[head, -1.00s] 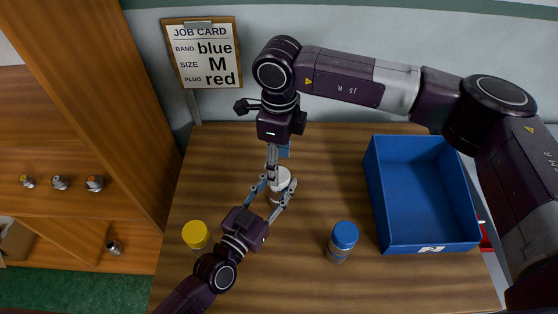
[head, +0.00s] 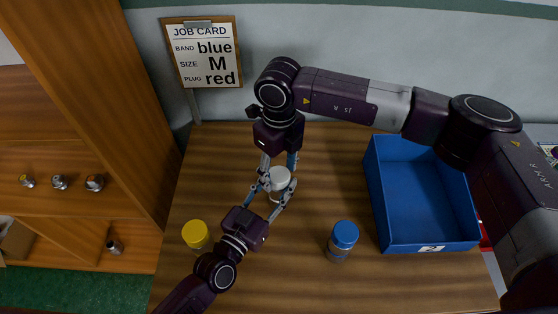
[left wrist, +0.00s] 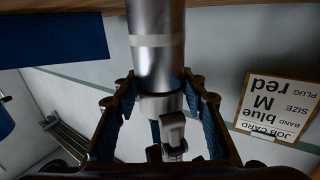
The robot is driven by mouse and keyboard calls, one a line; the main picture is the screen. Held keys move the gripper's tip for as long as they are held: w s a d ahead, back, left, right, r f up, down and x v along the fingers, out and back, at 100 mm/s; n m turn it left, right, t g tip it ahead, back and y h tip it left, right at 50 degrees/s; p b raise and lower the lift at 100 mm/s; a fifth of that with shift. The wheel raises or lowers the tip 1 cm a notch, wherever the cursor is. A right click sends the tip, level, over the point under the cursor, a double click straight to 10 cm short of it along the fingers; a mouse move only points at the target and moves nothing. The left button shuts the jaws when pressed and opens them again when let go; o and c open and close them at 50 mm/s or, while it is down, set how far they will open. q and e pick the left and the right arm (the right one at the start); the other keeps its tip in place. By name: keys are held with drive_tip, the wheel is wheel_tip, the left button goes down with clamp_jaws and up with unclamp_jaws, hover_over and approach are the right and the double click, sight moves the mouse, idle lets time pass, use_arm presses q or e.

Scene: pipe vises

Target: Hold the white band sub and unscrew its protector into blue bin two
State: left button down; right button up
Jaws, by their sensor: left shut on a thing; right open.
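The white band sub is a metal cylinder (left wrist: 155,65) with a pale band (left wrist: 157,41), seen upside down in the left wrist view. Its white protector (head: 280,176) shows from above in the head view. My left gripper (head: 276,194) is shut on the sub from the front left, fingers on either side of it. My right gripper (head: 278,170) is open, coming from behind, with its fingers around the white protector; I cannot tell whether they touch it. The blue bin (head: 375,205) stands at the right, looks empty, and has a small white label whose number is unreadable.
A yellow-capped sub (head: 195,235) stands at the front left and a blue-capped one (head: 343,238) at the front right. A red container (head: 486,238) shows beyond the blue bin. The job card (head: 203,55) is at the back left. Shelves (head: 60,205) hold several small fittings.

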drive_tip(key=shift+f, duration=0.55)
drive_tip(key=c, duration=1.2)
drive_tip(key=n, duration=0.3)
drive_tip(key=shift+n, duration=0.3)
drive_tip(key=shift+c, duration=0.3)
drive_tip(key=shift+r, duration=0.25)
drive_tip(key=shift+r, duration=0.95)
